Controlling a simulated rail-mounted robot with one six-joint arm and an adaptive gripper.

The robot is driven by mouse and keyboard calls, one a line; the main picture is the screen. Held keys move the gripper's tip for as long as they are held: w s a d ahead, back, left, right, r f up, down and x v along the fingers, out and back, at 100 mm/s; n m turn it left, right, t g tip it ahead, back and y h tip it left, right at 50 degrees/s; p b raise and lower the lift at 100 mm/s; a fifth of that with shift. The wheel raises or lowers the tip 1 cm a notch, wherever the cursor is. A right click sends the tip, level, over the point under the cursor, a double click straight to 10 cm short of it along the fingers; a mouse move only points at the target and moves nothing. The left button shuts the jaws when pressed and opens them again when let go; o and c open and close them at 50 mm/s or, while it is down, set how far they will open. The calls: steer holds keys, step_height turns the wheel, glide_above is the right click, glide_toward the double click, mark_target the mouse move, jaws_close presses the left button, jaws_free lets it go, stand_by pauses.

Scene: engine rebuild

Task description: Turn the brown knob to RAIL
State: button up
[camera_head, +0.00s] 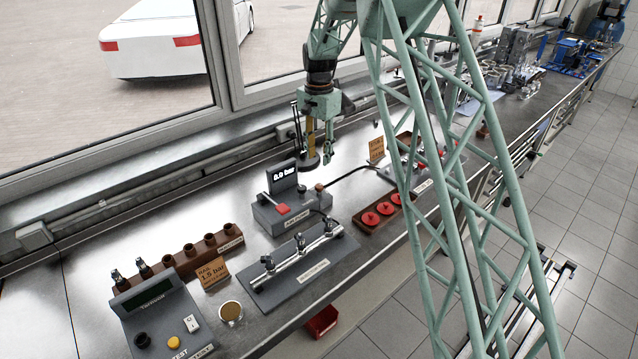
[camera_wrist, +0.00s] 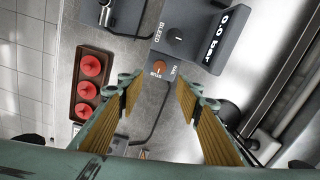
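The brown knob (camera_wrist: 159,67) sits on the grey device between the labels and is seen from above in the wrist view. Lettering beside it seems to read RAIL and STUB; I cannot tell which one its mark points at. It also shows in the head view (camera_head: 319,187) at the device's right corner. My gripper (camera_wrist: 158,90) is open and empty, its fingers on either side of the knob in the picture, apparently above it and not touching. In the head view my gripper (camera_head: 319,154) hangs above and behind the device.
A tray of red caps (camera_head: 370,217), a rail on a plate (camera_head: 300,255) and a tester (camera_head: 160,315) stand nearby. A cable runs behind.

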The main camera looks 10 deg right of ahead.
mark_target(319, 186)
steer(key=shift+f+p, duration=0.7)
steer(key=shift+f, duration=5.7)
steer(key=c, duration=0.9)
